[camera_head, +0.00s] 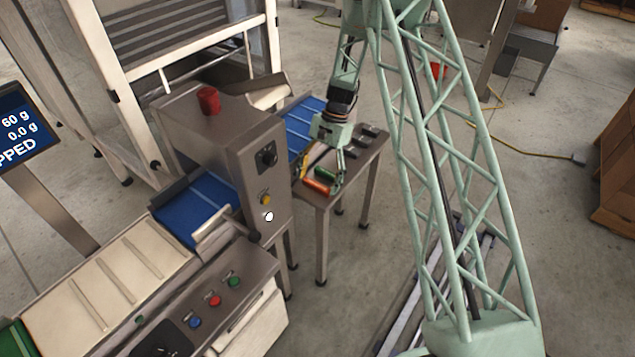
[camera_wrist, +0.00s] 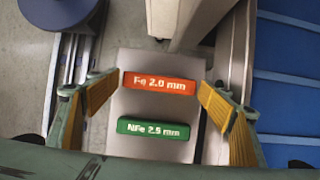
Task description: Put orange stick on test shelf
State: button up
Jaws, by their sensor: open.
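The orange stick (camera_wrist: 160,85), marked "Fe 2.0 mm", lies flat on a small grey metal table (camera_wrist: 135,60) in the wrist view. It also shows in the head view (camera_head: 317,187). A green stick (camera_wrist: 153,129), marked "NFe 2.5 mm", lies beside it, parallel and apart. My gripper (camera_wrist: 160,92) is open, its two yellow-padded fingers on either side of the orange stick's ends, with nothing held. In the head view my gripper (camera_head: 322,176) is just over the sticks at the table's left end. I cannot make out which surface is the test shelf.
A blue conveyor belt (camera_wrist: 288,90) runs close to the right of the table in the wrist view. Dark trays (camera_head: 368,133) sit at the table's far end.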

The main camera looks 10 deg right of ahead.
jog(key=p+v, duration=0.1)
jog(key=v, duration=1)
jog(key=shift+r+p, duration=0.3)
dwell(0.5)
